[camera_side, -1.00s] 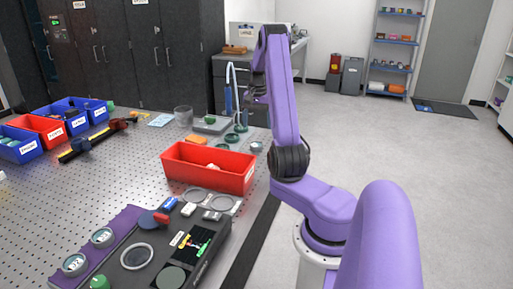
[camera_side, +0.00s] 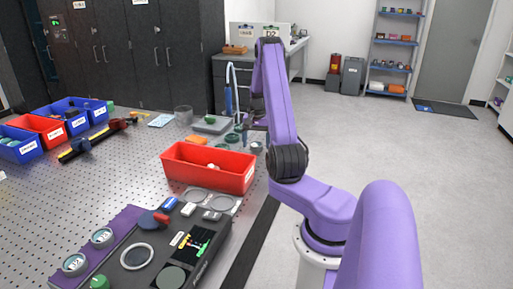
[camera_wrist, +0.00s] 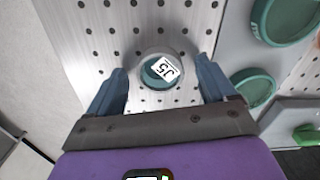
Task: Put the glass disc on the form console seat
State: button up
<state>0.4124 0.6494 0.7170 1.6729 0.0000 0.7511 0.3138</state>
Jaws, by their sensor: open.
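A small round disc with a grey rim and a white label reading J5 (camera_wrist: 162,70) lies on the perforated bench top. In the side view it appears to be the small disc (camera_side: 257,148) behind the red bin. My gripper (camera_wrist: 161,72) is open above it, with one finger on each side and nothing held. In the side view the gripper is small and partly hidden by my arm. The dark console (camera_side: 213,240) at the front has a pale ring seat (camera_side: 138,257) on top.
A red bin (camera_side: 205,177) stands between the console and the disc. Teal round pieces (camera_wrist: 254,88) lie right of my gripper in the wrist view. Two labelled discs (camera_side: 102,237) sit on a purple mat (camera_side: 122,222). Blue bins (camera_side: 78,120) stand at far left.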

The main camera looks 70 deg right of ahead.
jog(key=c, duration=1.2)
jog(key=shift+c, duration=0.3)
jog(key=shift+r, duration=0.1)
